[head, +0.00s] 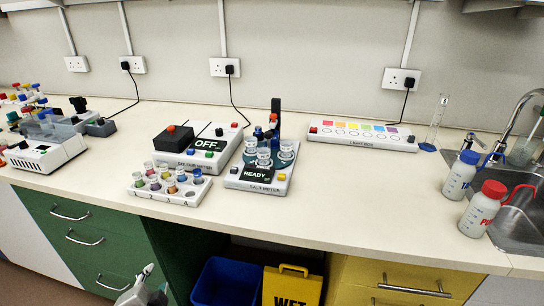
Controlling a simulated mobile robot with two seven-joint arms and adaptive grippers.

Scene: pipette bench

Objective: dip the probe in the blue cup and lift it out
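The salt meter (240,181) stands mid-bench, its screen (257,174) reading READY. Several clear cups (264,158) stand on it. A dark upright post (276,106) rises behind them, with blue and dark parts beside it; I cannot clearly tell the probe from these. A white rack (160,197) to the left holds several small cups with coloured contents, including a blue one (197,175). Which cup is the task's blue cup is not certain. My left gripper (143,283) is low at the bottom edge, in front of the bench, away from everything; its finger opening is unclear. My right gripper is not in view.
The colour meter (222,152) reading OFF stands behind the rack. A light box (362,141) lies at the back right. White bottles with blue (459,178) and red (482,208) caps stand by the sink (522,210). The bench front right of centre is clear.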

